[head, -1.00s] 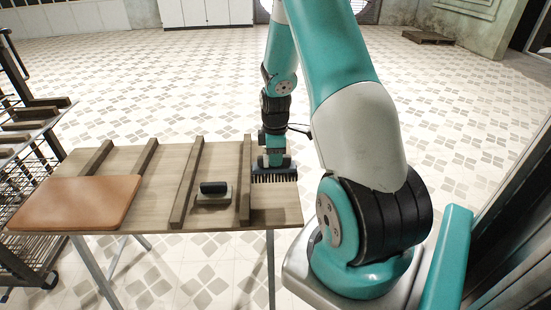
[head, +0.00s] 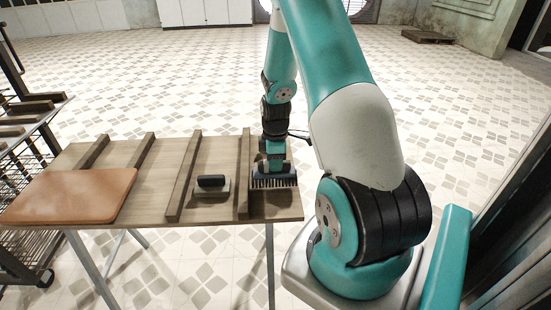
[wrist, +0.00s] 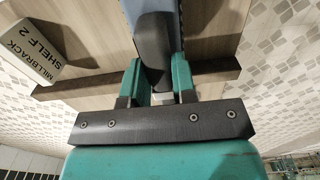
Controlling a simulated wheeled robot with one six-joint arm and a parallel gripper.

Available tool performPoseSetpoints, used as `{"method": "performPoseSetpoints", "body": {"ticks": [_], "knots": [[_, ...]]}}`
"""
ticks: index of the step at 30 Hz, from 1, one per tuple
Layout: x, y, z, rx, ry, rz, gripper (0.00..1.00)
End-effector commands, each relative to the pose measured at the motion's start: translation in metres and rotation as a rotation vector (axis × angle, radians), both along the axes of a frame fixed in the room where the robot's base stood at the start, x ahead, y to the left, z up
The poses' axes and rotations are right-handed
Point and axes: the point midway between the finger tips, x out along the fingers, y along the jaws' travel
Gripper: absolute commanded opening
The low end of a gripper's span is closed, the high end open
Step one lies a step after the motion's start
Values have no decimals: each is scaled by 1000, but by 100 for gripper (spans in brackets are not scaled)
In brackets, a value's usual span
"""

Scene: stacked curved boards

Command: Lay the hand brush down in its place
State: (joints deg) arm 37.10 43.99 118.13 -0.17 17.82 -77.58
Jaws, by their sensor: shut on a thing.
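The hand brush (head: 274,181) shows in the head view as a dark head with a row of bristles pointing down, over the right-hand bay of the wooden table (head: 160,195). My gripper (head: 272,163) is above it and shut on its handle. In the wrist view the black handle (wrist: 155,48) stands between the two teal fingers of my gripper (wrist: 158,85), with a blue-grey part of the brush beyond it at the top edge. A wooden slat (head: 243,175) is just left of the brush. I cannot tell whether the bristles touch the table.
A black-handled tool with a flat base (head: 212,186) lies in the bay to the left. A brown board (head: 70,196) lies at the table's left. A block lettered SHELF 2 (wrist: 48,50) shows in the wrist view. A wire rack (head: 25,150) stands further left.

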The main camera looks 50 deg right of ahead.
Motion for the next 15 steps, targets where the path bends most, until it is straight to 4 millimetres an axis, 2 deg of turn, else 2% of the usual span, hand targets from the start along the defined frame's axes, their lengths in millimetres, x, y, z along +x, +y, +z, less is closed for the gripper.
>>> {"method": "performPoseSetpoints", "body": {"ticks": [1,4,15], "knots": [[0,0,-9,0,0,0,1],[0,0,-14,0,0,0,1],[0,0,-15,0,0,0,1]]}}
